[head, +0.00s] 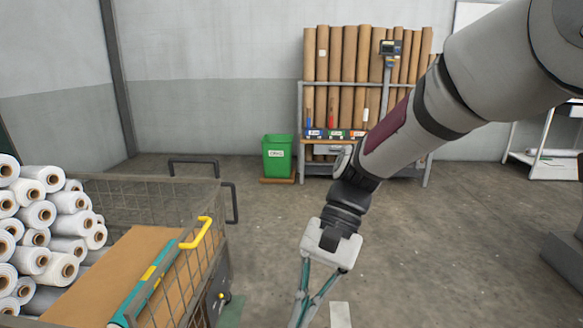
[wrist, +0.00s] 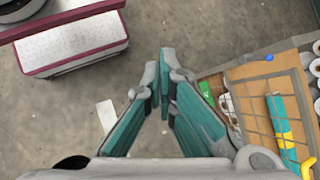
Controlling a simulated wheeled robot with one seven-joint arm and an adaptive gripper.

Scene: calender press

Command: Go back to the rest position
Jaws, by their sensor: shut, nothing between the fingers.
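My gripper (wrist: 165,75) is shut and empty in the wrist view, its teal fingers meeting at the tips above bare floor. In the head view my gripper (head: 302,300) hangs from my arm and points down, just right of the wire cart. Its fingertips run to the bottom edge of the head view. Nothing touches the fingers in either view.
A wire cart (head: 150,190) stands at left, holding a teal and yellow roller (head: 145,285) on a brown board (head: 100,280). White rolls (head: 40,215) are stacked beside it. A green bin (head: 277,155) and a rack of brown tubes (head: 345,85) stand at the back. Floor between is clear.

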